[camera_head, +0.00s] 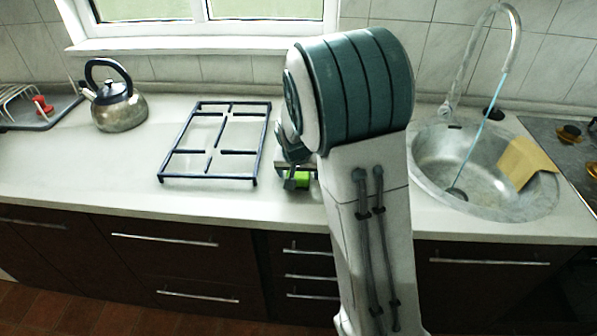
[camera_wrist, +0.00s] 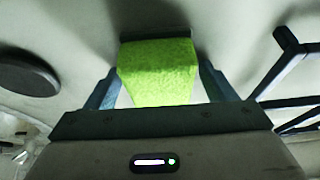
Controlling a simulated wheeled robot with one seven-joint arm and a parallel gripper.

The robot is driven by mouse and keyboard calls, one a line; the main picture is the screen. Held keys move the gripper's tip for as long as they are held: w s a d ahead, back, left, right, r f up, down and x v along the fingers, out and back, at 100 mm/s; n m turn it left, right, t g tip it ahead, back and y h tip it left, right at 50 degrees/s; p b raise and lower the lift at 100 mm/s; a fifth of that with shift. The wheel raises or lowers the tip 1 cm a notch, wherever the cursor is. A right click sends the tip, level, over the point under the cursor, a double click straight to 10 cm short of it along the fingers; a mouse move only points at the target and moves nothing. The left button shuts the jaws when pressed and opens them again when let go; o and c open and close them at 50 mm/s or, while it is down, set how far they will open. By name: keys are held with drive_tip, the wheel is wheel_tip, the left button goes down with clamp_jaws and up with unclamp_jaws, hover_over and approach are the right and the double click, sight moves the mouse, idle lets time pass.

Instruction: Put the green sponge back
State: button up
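The green sponge (camera_wrist: 158,73) is a bright block between the two fingers of my gripper (camera_wrist: 158,75) in the wrist view. The fingertips press against its left and right sides, so the gripper looks shut on it. In the head view a small part of the sponge (camera_head: 302,179) shows below my gripper (camera_head: 298,172), low at the counter's front part, right of the black grate. I cannot tell whether it touches the counter. My arm hides much of the gripper and the counter behind it.
The black grate (camera_head: 252,180) lies just left of my gripper. A dark disc (camera_wrist: 28,75) is on the other side in the wrist view. A kettle (camera_head: 118,113) stands further left. The sink (camera_head: 433,178) with a tan board (camera_head: 527,160) is right of my arm.

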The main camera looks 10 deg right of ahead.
drive_tip(key=shift+r, duration=0.4)
drive_tip(key=v, duration=1)
drive_tip(key=s+d+r+n+g+y, duration=0.1)
drive_tip(key=s+n, duration=0.2)
drive_tip(key=s, duration=2)
drive_tip(key=shift+g, duration=0.3)
drive_tip(key=shift+d+r, duration=0.15)
drive_tip(key=shift+d, duration=0.05)
